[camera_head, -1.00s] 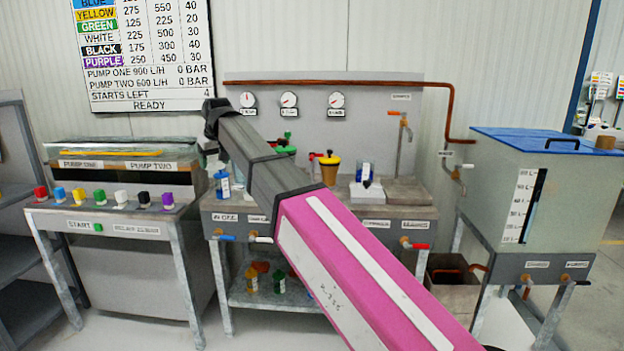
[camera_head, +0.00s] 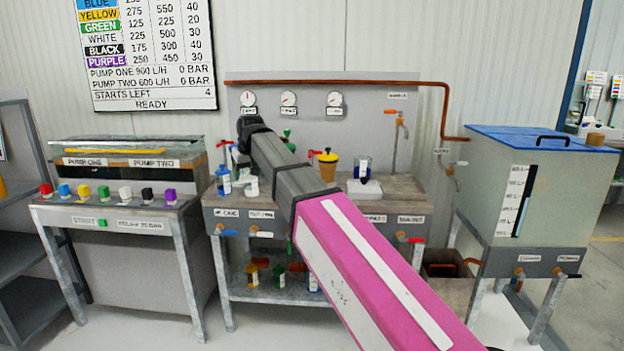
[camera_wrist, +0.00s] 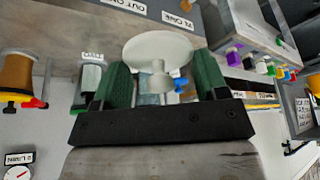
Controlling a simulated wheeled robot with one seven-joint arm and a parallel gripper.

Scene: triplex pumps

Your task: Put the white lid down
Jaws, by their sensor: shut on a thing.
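The white lid (camera_wrist: 155,48) is a round disc with a short stem, seen in the wrist view. My gripper (camera_wrist: 160,80) has green fingers shut on its stem, one on each side. In the head view the arm largely hides my gripper. A small white shape (camera_head: 250,186) below the arm's end, over the left part of the middle bench (camera_head: 405,190), may be the lid. I cannot tell whether the lid touches the bench.
A blue and white bottle (camera_head: 223,182) stands close left of the white shape. A yellow pot with a black top (camera_head: 328,167) and another bottle (camera_head: 363,170) stand farther right. Gauges (camera_head: 289,99) hang behind. The button console (camera_head: 100,208) is at left, a blue-topped tank (camera_head: 540,190) at right.

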